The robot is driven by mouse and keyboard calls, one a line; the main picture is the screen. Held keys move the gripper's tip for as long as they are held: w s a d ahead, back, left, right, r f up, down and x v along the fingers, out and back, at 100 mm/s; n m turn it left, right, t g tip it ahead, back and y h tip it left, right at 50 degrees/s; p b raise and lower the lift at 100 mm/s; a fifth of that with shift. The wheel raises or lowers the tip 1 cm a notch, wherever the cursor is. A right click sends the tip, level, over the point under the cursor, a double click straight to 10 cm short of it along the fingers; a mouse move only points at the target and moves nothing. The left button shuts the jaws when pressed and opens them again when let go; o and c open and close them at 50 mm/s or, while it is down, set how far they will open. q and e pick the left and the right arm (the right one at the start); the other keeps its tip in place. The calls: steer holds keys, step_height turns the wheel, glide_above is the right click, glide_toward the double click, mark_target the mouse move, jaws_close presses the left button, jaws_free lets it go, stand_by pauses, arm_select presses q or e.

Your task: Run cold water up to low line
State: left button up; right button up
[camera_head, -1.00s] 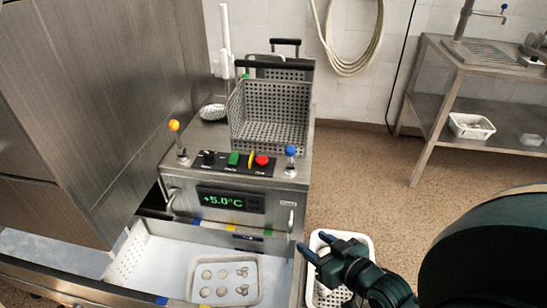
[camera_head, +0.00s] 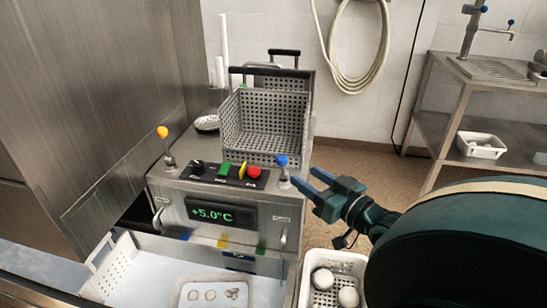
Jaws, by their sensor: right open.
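The blue-knobbed lever (camera_head: 282,162) stands upright on the right of the machine's top panel. My right gripper (camera_head: 304,178) is open and empty, just right of this lever, with its blue fingertips pointing at it; I see no clear contact. The yellow-knobbed lever (camera_head: 164,140) stands on the left of the panel. Below the front is a basin (camera_head: 155,268) with blue, yellow and green marks on its far wall; which one is the low line I cannot tell. Its near part is cut off. My left gripper is out of view.
The panel has black, green, yellow and red controls, above a display (camera_head: 221,213) reading +5.0°C. Perforated baskets (camera_head: 262,125) stand behind it. A white basket (camera_head: 335,266) with round white things is below my right arm. A sink table (camera_head: 470,95) is at right.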

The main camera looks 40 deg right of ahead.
mark_target(283, 168)
steer(key=w, duration=1.1)
steer(key=shift+w, duration=0.15)
steer(key=shift+a, duration=0.1)
steer(key=shift+c, duration=0.3)
jaws_close()
